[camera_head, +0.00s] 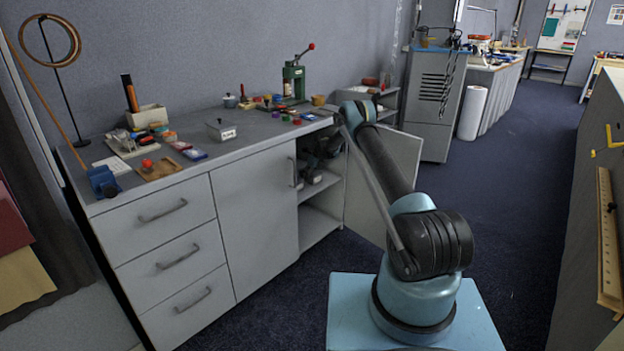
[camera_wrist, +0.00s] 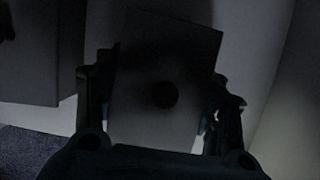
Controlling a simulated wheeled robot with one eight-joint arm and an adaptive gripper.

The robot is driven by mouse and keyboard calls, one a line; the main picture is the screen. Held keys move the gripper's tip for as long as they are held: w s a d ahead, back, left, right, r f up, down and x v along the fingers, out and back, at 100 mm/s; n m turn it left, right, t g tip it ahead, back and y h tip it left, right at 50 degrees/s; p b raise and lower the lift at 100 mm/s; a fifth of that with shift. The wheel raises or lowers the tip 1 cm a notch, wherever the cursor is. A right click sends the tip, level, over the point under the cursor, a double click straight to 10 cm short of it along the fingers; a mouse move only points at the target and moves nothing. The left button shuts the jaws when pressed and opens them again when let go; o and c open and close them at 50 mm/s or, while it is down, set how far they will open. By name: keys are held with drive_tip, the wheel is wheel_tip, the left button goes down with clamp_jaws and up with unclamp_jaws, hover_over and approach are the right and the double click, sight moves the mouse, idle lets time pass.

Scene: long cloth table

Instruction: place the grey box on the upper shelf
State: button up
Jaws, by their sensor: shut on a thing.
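My gripper (camera_wrist: 162,112) is shut on a grey box (camera_wrist: 135,125), which looks dark in the wrist view and has a round dark knob on its face. One finger is on each side of it. In the head view my gripper (camera_head: 312,165) reaches into the open cabinet, where arm and shadow hide the held box. The cabinet's upper shelf (camera_head: 322,184) shows just below my gripper. Whether the box touches the shelf cannot be told.
The open cabinet door (camera_head: 385,175) stands to the right of my gripper. A lower compartment (camera_head: 318,225) below the shelf looks empty. A dark grey panel (camera_wrist: 35,60) shows at left in the wrist view.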

drive_tip(key=shift+f, duration=0.2)
drive_tip(key=o, duration=1.2)
